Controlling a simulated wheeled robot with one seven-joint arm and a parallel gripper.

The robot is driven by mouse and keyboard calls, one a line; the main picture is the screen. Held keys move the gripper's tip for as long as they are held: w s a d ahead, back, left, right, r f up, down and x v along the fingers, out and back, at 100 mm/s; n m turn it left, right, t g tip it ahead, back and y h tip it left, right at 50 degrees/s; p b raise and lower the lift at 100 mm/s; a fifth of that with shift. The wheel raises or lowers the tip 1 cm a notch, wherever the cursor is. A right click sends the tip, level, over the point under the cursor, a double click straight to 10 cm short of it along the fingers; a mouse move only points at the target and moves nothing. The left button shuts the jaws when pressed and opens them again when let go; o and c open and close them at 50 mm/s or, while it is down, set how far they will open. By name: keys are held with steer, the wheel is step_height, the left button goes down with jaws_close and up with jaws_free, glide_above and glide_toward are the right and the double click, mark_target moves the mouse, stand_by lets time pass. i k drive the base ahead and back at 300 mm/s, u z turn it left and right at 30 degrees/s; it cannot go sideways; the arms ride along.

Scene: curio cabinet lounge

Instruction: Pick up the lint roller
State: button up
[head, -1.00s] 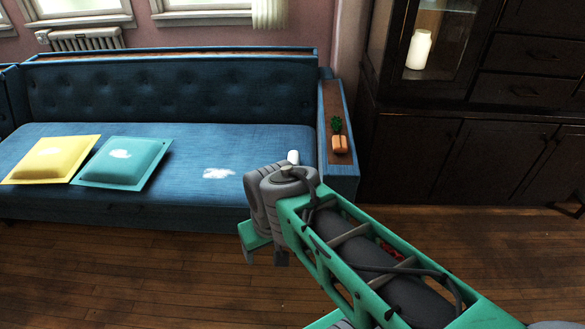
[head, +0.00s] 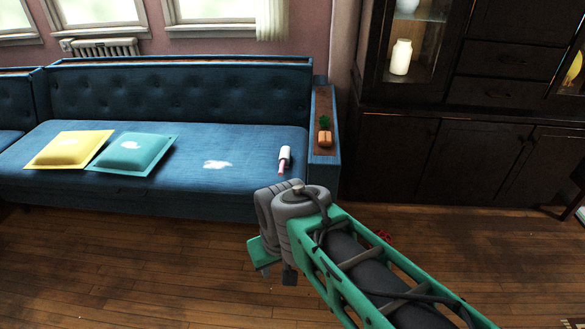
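The lint roller (head: 284,160) lies on the right end of the blue sofa seat, near the armrest. Its upper part is white and dark, and a pink handle points toward the front edge. My gripper (head: 268,262) is in front of the sofa, below and a little left of the roller in the picture, and apart from it. The wrist hides most of the gripper, so its opening does not show clearly.
The blue sofa (head: 235,140) holds a yellow cushion (head: 69,150), a teal cushion (head: 135,154) and a white patch (head: 217,165). A small plant in an orange pot (head: 325,138) stands on the wooden armrest. A dark cabinet (head: 425,160) is at right. Wooden floor lies in front.

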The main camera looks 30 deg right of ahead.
mark_target(283, 163)
steer(key=z, duration=0.5)
steer(key=i, duration=1.5)
steer(key=u, duration=1.05)
steer(key=i, duration=0.55)
steer(key=u, duration=0.55)
